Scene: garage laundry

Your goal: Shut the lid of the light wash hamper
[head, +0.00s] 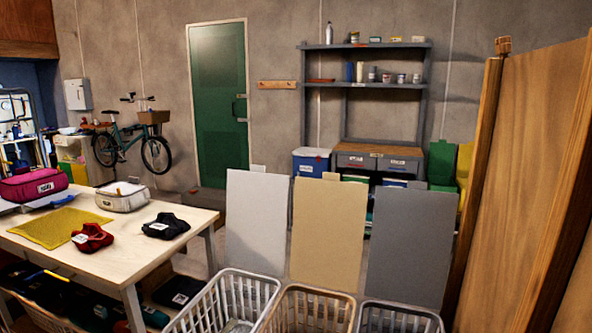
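Three basket hampers stand side by side at the bottom of the head view, each with a tall flat lid standing up behind it. The left one is a white hamper (196,317) with a pale grey-white lid (255,220); it looks like the light wash one, but I see no label. The middle one is a tan hamper (312,293) with a beige lid (327,232). The right one is a grey-white hamper (400,308) with a dark grey lid (410,245). All three lids are open. The hampers' lower parts are cut off. Neither of my grippers is in view.
A wooden table (110,245) stands at the left with a yellow mat (58,228), a red garment (92,238), a black garment (167,226) and bags. A tall wooden panel (525,180) closes off the right side. Shelving (366,86) stands behind the lids.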

